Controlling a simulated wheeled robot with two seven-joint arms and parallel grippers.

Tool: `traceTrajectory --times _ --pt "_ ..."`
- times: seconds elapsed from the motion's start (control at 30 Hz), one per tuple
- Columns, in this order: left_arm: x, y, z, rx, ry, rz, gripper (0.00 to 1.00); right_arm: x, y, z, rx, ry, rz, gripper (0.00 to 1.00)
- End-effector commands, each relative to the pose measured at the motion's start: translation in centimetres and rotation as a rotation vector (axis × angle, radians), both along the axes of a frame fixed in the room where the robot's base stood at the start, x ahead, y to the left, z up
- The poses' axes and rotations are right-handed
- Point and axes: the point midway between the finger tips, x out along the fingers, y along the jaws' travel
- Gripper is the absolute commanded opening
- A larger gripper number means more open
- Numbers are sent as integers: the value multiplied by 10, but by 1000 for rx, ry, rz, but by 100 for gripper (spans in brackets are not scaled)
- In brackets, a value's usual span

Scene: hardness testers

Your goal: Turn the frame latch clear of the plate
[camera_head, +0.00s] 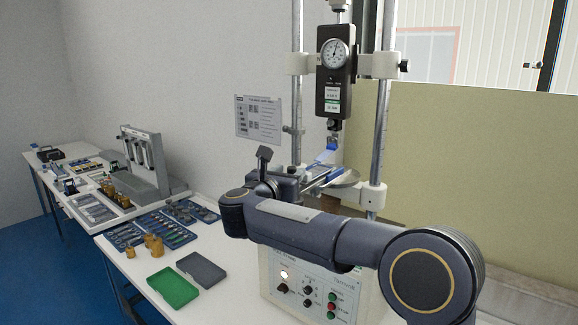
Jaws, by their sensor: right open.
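The test frame has two metal columns (382,100) and a dark force gauge (334,75) with a round dial hung between them. Below the gauge is a small blue part (325,157), which may be the latch. A pale metal plate (345,180) lies just below and to its right. My right arm crosses in front of the frame from the right. My right gripper (318,174) is open, close to the blue part and the plate. I cannot tell whether it touches either. The arm hides the lower frame. My left gripper is not in view.
The control box (310,290) with knobs and buttons stands under my arm. A green tray (173,287) and a grey tray (201,269) lie on the white bench to its left, with brass weights (153,244) and tool trays behind.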

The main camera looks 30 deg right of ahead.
Motion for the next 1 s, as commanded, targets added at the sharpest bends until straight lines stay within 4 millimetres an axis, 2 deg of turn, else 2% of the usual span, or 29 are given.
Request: traceTrajectory --times 0.37,0.7,0.87,1.0 --pt "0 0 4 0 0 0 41 6 -7 -1 -1 1 2 43" --pt "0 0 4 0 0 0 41 5 -7 0 -1 0 2 1" --pt "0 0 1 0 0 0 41 5 -7 -1 -1 0 9 1" --pt "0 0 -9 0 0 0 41 4 -8 -3 -1 -2 40 1"
